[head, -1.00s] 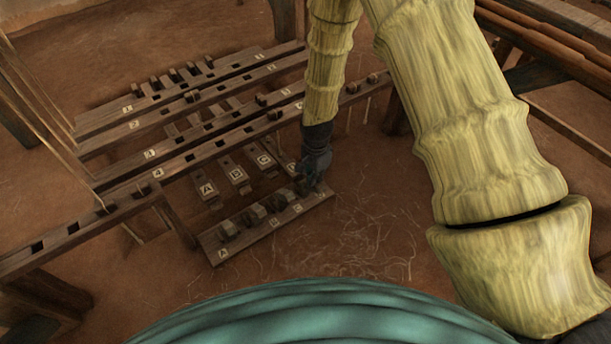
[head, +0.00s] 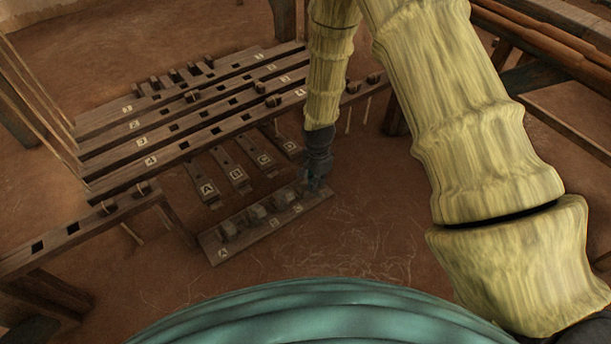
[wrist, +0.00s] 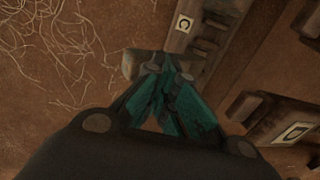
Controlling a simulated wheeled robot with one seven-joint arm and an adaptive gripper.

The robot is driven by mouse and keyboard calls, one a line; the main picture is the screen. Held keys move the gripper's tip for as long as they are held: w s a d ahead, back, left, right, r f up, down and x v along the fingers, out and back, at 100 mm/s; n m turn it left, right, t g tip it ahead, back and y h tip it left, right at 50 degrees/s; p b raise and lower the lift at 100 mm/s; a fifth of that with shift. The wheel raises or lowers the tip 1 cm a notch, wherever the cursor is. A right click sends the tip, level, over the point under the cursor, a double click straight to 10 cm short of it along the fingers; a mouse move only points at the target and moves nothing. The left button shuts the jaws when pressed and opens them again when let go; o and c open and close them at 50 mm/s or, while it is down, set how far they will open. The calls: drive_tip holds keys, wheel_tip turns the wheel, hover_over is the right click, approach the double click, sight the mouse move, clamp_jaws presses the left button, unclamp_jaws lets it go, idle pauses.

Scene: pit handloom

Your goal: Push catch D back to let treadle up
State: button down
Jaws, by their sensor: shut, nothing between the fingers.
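My gripper (head: 315,187) is shut and empty, pointing down at the right end of the catch board (head: 245,240). In the wrist view its teal fingers (wrist: 160,72) are together against or just over a wooden block (wrist: 131,64), which looks like catch D; the fingers hide part of it, and I cannot tell whether they touch. In the head view my gripper largely covers that catch. The treadle in the D place (head: 289,146) lies beyond the board, its label showing left of my gripper. A labelled treadle end (wrist: 292,133) shows at lower right in the wrist view.
Other catches (head: 256,214) stand along the board to the left. Treadles A (head: 207,189), B (head: 236,174) and C (head: 263,160) lie behind it. Numbered bars (head: 190,127) span above the treadles. Bare earth floor (head: 370,230) is free at right.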

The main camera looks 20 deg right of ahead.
drive_tip(key=shift+r, duration=0.15)
drive_tip(key=shift+s+d+r+p, duration=0.1)
drive_tip(key=shift+s+r+p, duration=0.2)
drive_tip(key=shift+r+p, duration=0.75)
drive_tip(key=shift+s+d+r+p, duration=0.15)
drive_tip(key=shift+s+r+p, duration=0.2)
drive_tip(key=shift+r+p, duration=0.75)
drive_tip(key=shift+s+d+r+p, duration=0.1)
drive_tip(key=shift+s+r+p, duration=0.2)
drive_tip(key=shift+r+p, duration=0.75)
drive_tip(key=shift+f, duration=0.3)
drive_tip(key=s+d+f+n+p, duration=0.15)
drive_tip(key=s+n, duration=0.55)
drive_tip(key=s, duration=0.9)
drive_tip(key=s+d+f+n+p, duration=0.1)
drive_tip(key=s+f+n, duration=0.4)
drive_tip(key=s, duration=1.2)
wheel_tip(320, 180, up, 39)
drive_tip(key=n+p, duration=0.1)
drive_tip(key=p, duration=3.6)
drive_tip(key=shift+w+a+r+n, duration=0.15)
drive_tip(key=shift+w+a+n, duration=0.05)
drive_tip(key=shift+w+n, duration=0.1)
